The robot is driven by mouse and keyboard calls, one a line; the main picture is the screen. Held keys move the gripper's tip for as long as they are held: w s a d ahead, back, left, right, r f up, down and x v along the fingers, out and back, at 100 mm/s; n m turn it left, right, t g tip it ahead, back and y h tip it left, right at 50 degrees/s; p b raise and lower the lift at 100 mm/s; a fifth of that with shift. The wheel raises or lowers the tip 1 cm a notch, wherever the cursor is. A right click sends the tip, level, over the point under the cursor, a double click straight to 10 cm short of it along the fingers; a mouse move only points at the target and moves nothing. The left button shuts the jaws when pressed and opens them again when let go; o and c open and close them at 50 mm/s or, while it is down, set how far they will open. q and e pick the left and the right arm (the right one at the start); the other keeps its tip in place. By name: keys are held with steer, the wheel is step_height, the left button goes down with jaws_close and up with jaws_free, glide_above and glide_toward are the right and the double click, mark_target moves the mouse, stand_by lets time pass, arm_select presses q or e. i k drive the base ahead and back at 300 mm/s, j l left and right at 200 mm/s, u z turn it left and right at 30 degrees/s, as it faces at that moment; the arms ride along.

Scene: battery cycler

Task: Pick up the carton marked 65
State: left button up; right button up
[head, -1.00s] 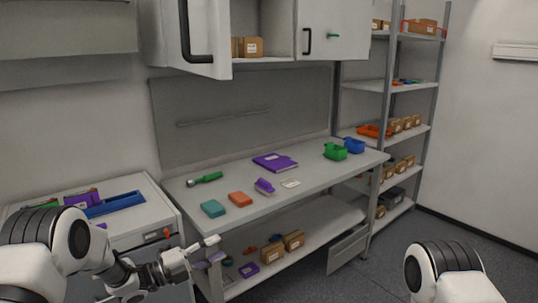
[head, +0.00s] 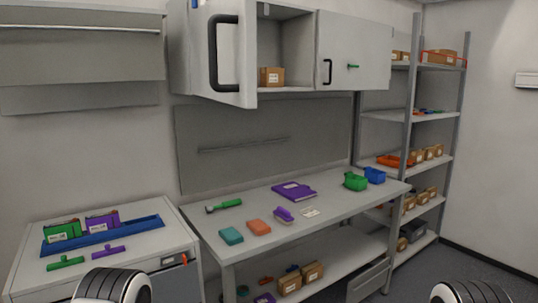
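Several brown cartons are in the head view, and their labels are too small to read, so I cannot tell which one is marked 65. One carton (head: 271,77) stands in the open wall cabinet (head: 287,50). Two cartons, one on the left (head: 290,284) and one on the right (head: 313,272), sit on the shelf under the workbench. More cartons (head: 428,154) stand on the shelving rack at the right, and one large carton (head: 439,57) is on its top shelf. Neither of my grippers is in view; only white arm links show at the bottom edge.
The cabinet's left door (head: 222,52) stands open and juts forward. A drawer unit with a blue tray (head: 104,235) is at left.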

mark_target(270, 76)
steer(key=i+l+u, duration=0.15)
steer(key=l, duration=0.15)
steer(key=i+l+u, duration=0.15)
steer(key=l, duration=0.2)
steer(key=i+l+u, duration=0.15)
steer(key=l, duration=0.2)
steer(key=i+l+u, duration=0.15)
steer(key=l, duration=0.2)
steer(key=l+u, duration=0.15)
steer(key=l, duration=0.25)
